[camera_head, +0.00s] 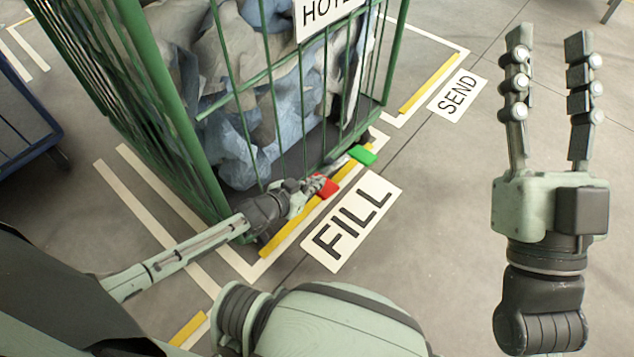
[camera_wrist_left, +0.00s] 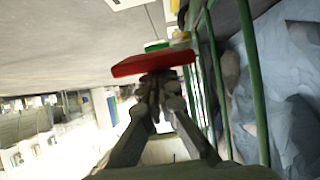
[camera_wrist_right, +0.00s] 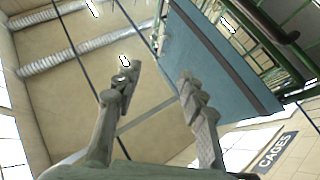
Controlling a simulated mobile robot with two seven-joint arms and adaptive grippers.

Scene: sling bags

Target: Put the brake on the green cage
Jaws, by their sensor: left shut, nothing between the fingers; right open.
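The green cage (camera_head: 215,110) stands at the upper left of the head view, filled with grey and blue bags. At the foot of its near side are a red pedal (camera_head: 327,187) and a green pedal (camera_head: 362,155). My left gripper (camera_head: 318,184) is low beside the cage, shut and empty, its fingertips at the red pedal. In the left wrist view the red pedal (camera_wrist_left: 152,64) lies right at the fingertips, with the green pedal (camera_wrist_left: 157,46) behind it; whether they touch is unclear. My right gripper (camera_head: 547,90) is open and empty, raised at the right.
The cage stands over a floor bay with white and yellow lines. A FILL label (camera_head: 350,222) and a SEND label (camera_head: 457,95) lie on the floor. A dark blue cage (camera_head: 25,115) is at the left edge. Floor at the right is clear.

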